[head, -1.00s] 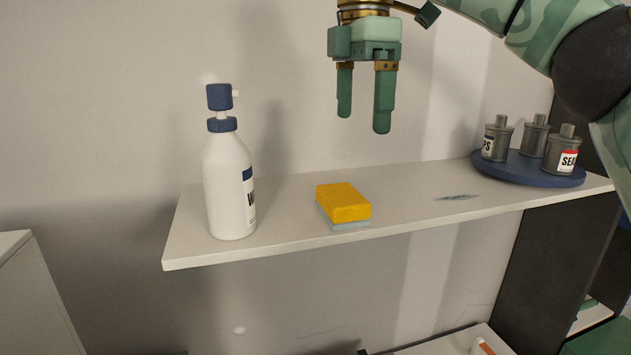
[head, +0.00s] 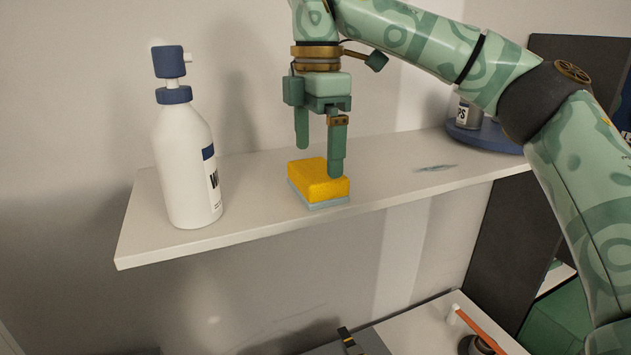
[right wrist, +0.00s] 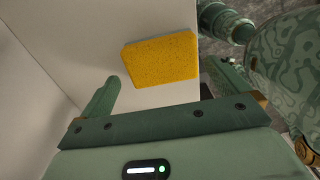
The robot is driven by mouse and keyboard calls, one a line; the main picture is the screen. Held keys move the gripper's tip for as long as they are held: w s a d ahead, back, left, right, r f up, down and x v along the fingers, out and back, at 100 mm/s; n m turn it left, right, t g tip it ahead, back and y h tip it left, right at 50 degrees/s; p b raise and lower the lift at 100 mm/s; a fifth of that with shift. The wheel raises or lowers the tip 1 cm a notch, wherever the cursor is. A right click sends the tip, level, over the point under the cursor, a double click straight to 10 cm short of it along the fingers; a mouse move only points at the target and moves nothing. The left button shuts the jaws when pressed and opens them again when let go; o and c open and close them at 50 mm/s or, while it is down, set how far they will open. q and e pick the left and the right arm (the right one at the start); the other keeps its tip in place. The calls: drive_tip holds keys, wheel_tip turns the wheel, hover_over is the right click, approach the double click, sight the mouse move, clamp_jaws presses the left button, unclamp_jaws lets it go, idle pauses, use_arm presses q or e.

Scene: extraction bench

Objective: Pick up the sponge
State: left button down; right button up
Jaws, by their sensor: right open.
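The sponge (head: 311,182) has a yellow top and a pale blue-grey underside. It lies flat near the front edge of the white shelf (head: 255,222). My right gripper (head: 319,161) is open and empty, pointing down just above the sponge. Its nearer finger overlaps the sponge's right end in the head view; I cannot tell whether it touches. In the right wrist view the yellow face of the sponge (right wrist: 162,60) shows whole, beyond the jaws. My left gripper is not in view.
A white pump bottle with a blue top (head: 187,165) stands to the left of the sponge. A blue round tray (head: 480,138) with a grey can (head: 467,116) is at the right, partly behind my arm. A dark smear (head: 436,168) marks the shelf between.

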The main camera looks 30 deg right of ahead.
sight(316, 168)
drive_tip(key=f, duration=0.2)
drive_tip(key=f+p, duration=0.1)
drive_tip(key=shift+s+a+f, duration=0.1)
drive_tip(key=shift+s+f, duration=0.15)
drive_tip(key=shift+f, duration=0.15)
drive_tip(key=shift+w+f, duration=0.15)
drive_tip(key=shift+f, duration=0.2)
drive_tip(key=shift+w+f, duration=0.1)
drive_tip(key=shift+w, duration=0.05)
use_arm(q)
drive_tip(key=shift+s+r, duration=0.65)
use_arm(e)
drive_tip(key=shift+s, duration=0.2)
drive_tip(key=c, duration=0.7)
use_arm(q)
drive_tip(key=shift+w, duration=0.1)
use_arm(e)
drive_tip(key=shift+w, duration=0.15)
